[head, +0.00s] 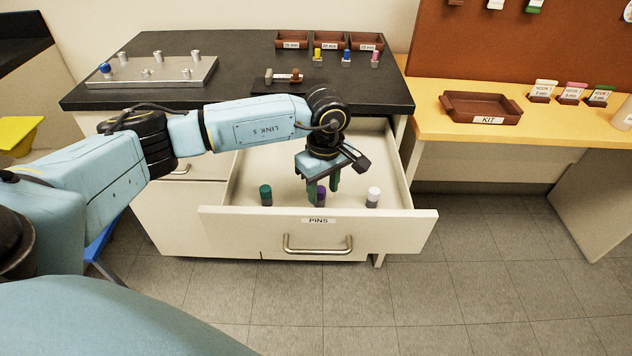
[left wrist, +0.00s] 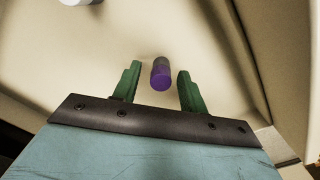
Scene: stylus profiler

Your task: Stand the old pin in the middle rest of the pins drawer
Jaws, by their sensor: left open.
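The pins drawer (head: 330,235) is pulled open, labelled PINS on its front. A pin with a purple top (head: 321,197) stands upright in its middle, between a green-topped pin (head: 265,196) on the left and a white-topped pin (head: 373,197) on the right. My left gripper (head: 323,191) points down into the drawer, open. In the left wrist view, the purple pin (left wrist: 161,74) lies between its two green fingers, with a gap visible on both sides. The middle rest itself is hidden or too small to make out. My right gripper is out of view.
On the dark counter are a metal plate with several posts (head: 150,72), one blue-topped, a small black stand (head: 288,84), and yellow, blue and pink pins before brown trays (head: 292,40). A KIT tray (head: 480,107) stands on the right bench.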

